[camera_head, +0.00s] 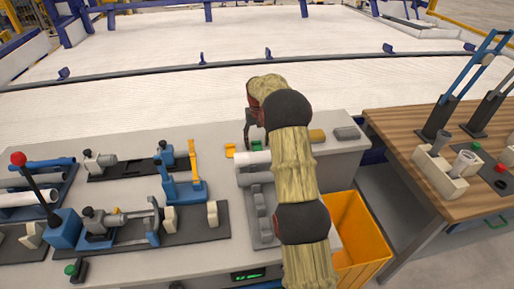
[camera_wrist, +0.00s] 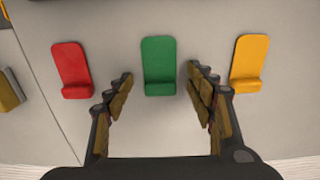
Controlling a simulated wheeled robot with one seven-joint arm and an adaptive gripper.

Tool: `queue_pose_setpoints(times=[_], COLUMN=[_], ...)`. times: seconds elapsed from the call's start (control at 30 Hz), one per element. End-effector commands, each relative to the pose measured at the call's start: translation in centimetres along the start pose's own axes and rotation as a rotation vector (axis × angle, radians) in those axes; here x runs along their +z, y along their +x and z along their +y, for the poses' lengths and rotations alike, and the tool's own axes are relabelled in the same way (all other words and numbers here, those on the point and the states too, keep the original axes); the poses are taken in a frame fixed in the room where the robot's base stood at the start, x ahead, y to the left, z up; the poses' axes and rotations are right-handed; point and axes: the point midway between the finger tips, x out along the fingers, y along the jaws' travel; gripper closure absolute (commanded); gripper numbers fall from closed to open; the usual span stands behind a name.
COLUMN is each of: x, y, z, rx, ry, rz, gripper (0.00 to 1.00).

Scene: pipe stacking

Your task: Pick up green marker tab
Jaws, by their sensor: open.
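The green marker tab (camera_wrist: 158,62) lies flat on the grey table in the middle of the wrist view, between a red tab and a yellow tab. My gripper (camera_wrist: 160,78) is open and empty, with one finger on each side of the green tab's lower end. I cannot tell the height of the fingertips above the table. In the head view, the green tab (camera_head: 257,145) shows partly beside my gripper (camera_head: 250,143), near the far edge of the table. My arm covers part of that area.
A red tab (camera_wrist: 71,69) and a yellow tab (camera_wrist: 250,62) lie close outside my fingers. White pipes (camera_head: 252,158) lie in a rack left of my arm. An orange bin (camera_head: 358,232) stands at right. A wooden table (camera_head: 440,200) with levers is further right.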

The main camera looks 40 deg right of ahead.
Motion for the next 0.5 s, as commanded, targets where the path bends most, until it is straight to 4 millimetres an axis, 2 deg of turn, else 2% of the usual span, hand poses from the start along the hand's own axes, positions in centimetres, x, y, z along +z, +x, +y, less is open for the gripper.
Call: queue_pose_setpoints(times=[0.5], x=[0.02], y=[0.01], z=[0.0], rx=[0.0], ry=[0.0], rz=[-0.001], gripper=[0.73])
